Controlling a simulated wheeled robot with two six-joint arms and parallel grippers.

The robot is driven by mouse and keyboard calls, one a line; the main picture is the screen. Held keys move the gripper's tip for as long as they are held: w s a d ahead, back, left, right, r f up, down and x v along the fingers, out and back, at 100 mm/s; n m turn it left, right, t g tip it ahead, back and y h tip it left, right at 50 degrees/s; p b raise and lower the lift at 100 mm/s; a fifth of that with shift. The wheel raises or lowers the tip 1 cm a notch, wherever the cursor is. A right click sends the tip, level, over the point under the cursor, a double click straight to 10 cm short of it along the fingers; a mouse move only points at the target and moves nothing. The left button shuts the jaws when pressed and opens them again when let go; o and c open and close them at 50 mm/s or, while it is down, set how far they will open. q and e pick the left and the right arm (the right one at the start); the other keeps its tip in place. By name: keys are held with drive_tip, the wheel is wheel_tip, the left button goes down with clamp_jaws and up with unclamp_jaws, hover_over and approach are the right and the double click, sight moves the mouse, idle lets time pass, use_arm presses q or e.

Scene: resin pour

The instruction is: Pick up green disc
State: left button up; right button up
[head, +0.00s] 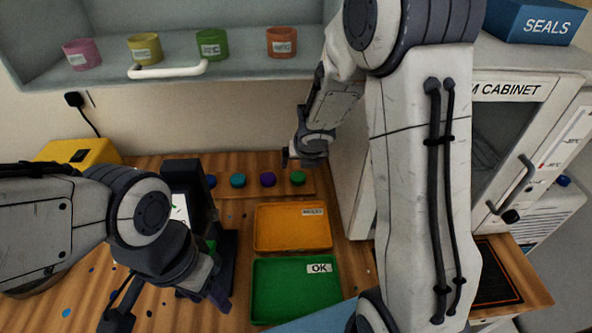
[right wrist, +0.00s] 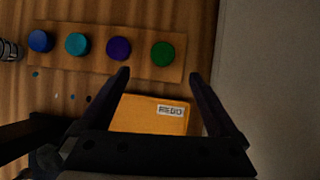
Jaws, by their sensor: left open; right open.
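The green disc (head: 298,178) stands at the right end of a row of discs on a wooden strip at the back of the table. It also shows in the right wrist view (right wrist: 163,54), just beyond and between the open fingertips. My right gripper (head: 303,160) hangs above and close to the green disc, open and empty; its two fingers show in the right wrist view (right wrist: 160,76). My left gripper (head: 170,305) is open at the lower left, by the black stand, away from the disc.
A purple disc (head: 267,179), a teal disc (head: 238,180) and a blue disc (head: 211,181) share the strip. An orange tray (head: 257,240) and a green OK tray (head: 262,300) lie in front. A white cabinet (head: 350,190) stands close on the right. A shelf with several cups hangs above.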

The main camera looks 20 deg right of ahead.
sight(298, 176)
drive_tip(key=shift+n, duration=0.9)
drive_tip(key=b+x, duration=0.2)
drive_tip(key=x, duration=0.1)
drive_tip(key=b+x, duration=0.1)
drive_tip(key=x, duration=0.3)
drive_tip(key=b+x, duration=0.2)
drive_tip(key=x, duration=0.2)
drive_tip(key=shift+s+d+f+b, duration=0.15)
drive_tip(key=shift+d+f+b, duration=0.1)
drive_tip(key=shift+f+b, duration=0.1)
drive_tip(key=shift+r, duration=0.1)
drive_tip(key=c, duration=1.4)
drive_tip(key=shift+s+a+r+p, duration=0.1)
drive_tip(key=shift+a+r+p, duration=0.1)
drive_tip(key=shift+r+p, duration=0.55)
drive_tip(key=shift+c, duration=0.2)
wheel_tip(298, 176, up, 6)
drive_tip(key=p, duration=0.6)
drive_tip(key=s+a+b, duration=0.2)
drive_tip(key=s+a, duration=0.2)
drive_tip(key=a, duration=0.5)
drive_tip(key=s+a+b, duration=0.3)
drive_tip(key=a, duration=0.6)
drive_tip(key=shift+s+f, duration=0.25)
drive_tip(key=shift+s, duration=0.15)
